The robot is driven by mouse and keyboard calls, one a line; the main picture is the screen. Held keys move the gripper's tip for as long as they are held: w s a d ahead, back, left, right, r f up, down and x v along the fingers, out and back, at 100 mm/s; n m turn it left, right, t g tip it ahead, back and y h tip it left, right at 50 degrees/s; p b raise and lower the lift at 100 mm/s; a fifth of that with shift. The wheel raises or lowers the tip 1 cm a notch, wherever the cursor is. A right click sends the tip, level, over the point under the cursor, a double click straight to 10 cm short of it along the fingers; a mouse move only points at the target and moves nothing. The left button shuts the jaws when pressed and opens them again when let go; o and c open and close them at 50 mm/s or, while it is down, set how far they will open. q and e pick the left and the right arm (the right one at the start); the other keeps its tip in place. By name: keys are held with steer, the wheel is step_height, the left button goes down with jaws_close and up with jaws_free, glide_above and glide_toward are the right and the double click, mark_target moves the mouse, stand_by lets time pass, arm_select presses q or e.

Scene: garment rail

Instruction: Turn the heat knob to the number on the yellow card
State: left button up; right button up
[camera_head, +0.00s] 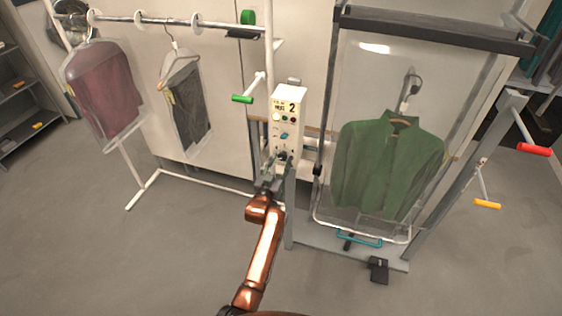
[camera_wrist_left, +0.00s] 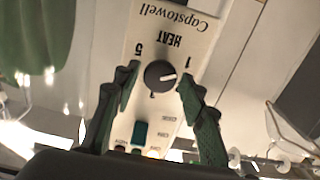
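The heat knob (camera_wrist_left: 160,75) is a dark round dial on a cream control box (camera_head: 287,112). In the left wrist view it shows under an upside-down "HEAT" label, with a 1 and a 5 around it. Its white mark points right in the picture, near the side of the 1. My left gripper (camera_wrist_left: 157,78) is open, its green-grey fingers on either side of the knob; I cannot tell whether they touch it. In the head view my left gripper (camera_head: 279,163) is at the box's lower end.
A green jacket (camera_head: 385,165) hangs in the frame to the right. Two bagged garments (camera_head: 105,90) hang on a rail at the left. A green-handled crank (camera_head: 243,99) sticks out left of the box. Open floor lies in front.

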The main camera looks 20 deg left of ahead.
arm_select(q)
steer(key=c, duration=0.8)
steer(key=shift+c, duration=0.2)
steer(key=shift+m, duration=0.5)
steer(key=m, duration=0.4)
steer(key=shift+f+m, duration=0.1)
steer(key=shift+m, duration=0.3)
steer(key=m, duration=0.6)
steer(key=o, duration=1.1)
steer(key=shift+o, duration=0.2)
